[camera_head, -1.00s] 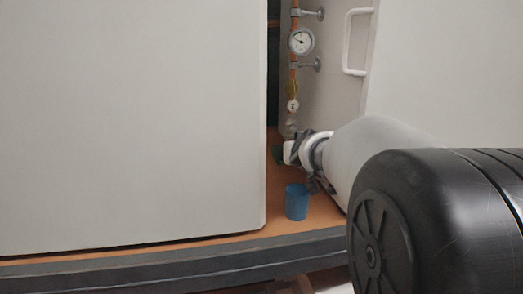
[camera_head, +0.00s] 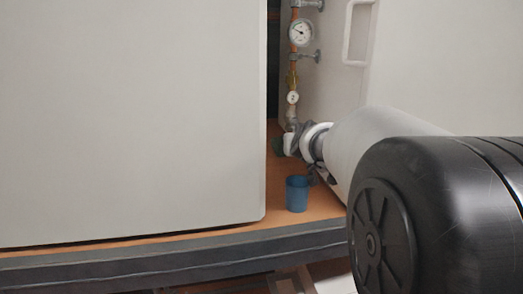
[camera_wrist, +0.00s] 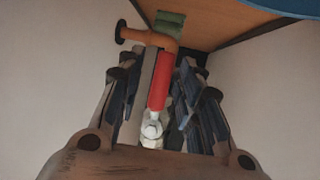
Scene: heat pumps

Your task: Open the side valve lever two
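A red lever (camera_wrist: 159,83) stands between the two fingers of my gripper (camera_wrist: 163,72) in the wrist view. It joins a pale metal valve fitting (camera_wrist: 151,128) low in the picture. My fingers are spread apart on either side of the lever, and I cannot tell whether either one touches it. In the head view my gripper (camera_head: 290,143) is near the foot of a vertical pipe, in the gap between two large pale panels. My own arm partly covers it there, and the lever is hidden.
An orange-brown pipe (camera_wrist: 148,38) ends in a round cap above the lever. Gauges (camera_head: 301,32) sit up the vertical pipe. A blue cup (camera_head: 297,194) stands on the orange floor below my gripper. A large pale panel (camera_head: 130,120) closes off the left.

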